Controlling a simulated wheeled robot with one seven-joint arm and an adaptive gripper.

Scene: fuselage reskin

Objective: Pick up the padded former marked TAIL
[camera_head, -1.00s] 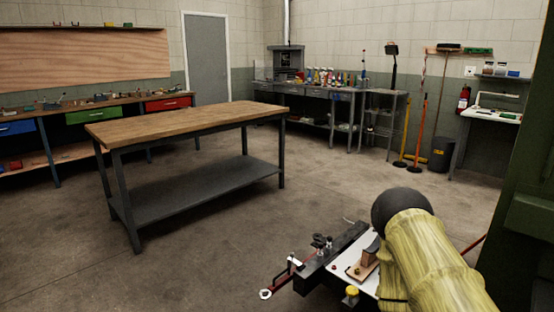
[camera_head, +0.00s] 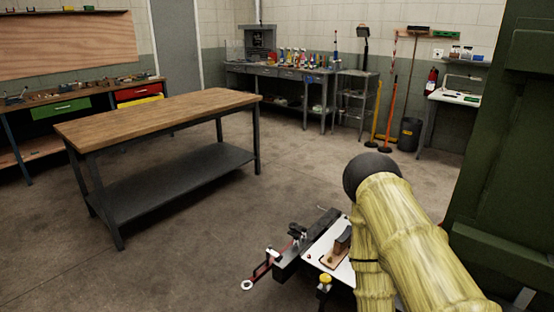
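No padded former and no TAIL marking can be made out in this view. My arm (camera_head: 410,235), in a yellowish ribbed cover with a black rounded end, fills the lower right. My gripper does not show.
A wooden-topped workbench (camera_head: 160,116) with a bare top and an empty lower shelf (camera_head: 170,182) stands at left centre. Cluttered benches line the back walls. A large dark green structure (camera_head: 510,150) stands close on the right. A white plate (camera_head: 327,262) with small fittings lies beside my arm. Floor between is clear.

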